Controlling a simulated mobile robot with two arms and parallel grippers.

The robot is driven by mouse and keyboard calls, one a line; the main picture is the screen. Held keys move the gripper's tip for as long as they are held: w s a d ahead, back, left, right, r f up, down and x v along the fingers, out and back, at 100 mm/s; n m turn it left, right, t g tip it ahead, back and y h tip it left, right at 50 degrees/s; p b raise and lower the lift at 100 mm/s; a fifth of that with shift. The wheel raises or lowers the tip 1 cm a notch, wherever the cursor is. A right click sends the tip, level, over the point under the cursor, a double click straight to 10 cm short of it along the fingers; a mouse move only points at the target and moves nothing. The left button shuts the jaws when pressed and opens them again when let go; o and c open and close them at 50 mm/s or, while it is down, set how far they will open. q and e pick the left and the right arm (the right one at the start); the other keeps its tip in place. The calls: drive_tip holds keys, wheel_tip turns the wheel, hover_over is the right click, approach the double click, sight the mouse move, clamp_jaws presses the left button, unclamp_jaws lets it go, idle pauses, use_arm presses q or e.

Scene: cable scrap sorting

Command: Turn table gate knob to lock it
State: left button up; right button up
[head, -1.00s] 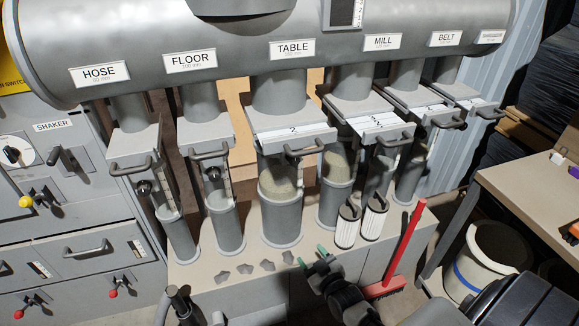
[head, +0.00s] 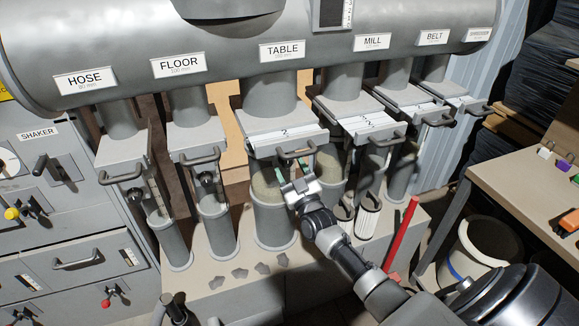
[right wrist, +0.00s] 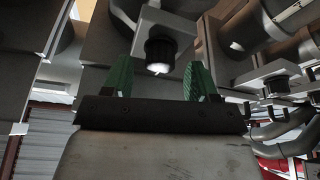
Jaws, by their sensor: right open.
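The table gate (head: 262,134) is a grey slide plate under the TABLE label (head: 282,51), with a dark bar handle (head: 298,153) at its front. My right gripper (head: 291,170) is open and empty just below that handle, in front of the clear section of the table pipe. In the right wrist view, the green fingers of my right gripper (right wrist: 157,82) stand apart. A round black knob (right wrist: 160,50) with a pale tip shows between and beyond them; no contact is visible. In the head view I cannot make out this knob. My left gripper is not in view.
Neighbouring gates have similar handles: the floor gate (head: 195,142) to the left and the mill gate (head: 350,108) to the right. A workbench (head: 500,177) is at the far right.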

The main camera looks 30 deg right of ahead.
drive_tip(key=shift+w+r, duration=0.15)
drive_tip(key=shift+w, duration=0.3)
drive_tip(key=c, duration=0.9)
drive_tip(key=shift+c, duration=0.2)
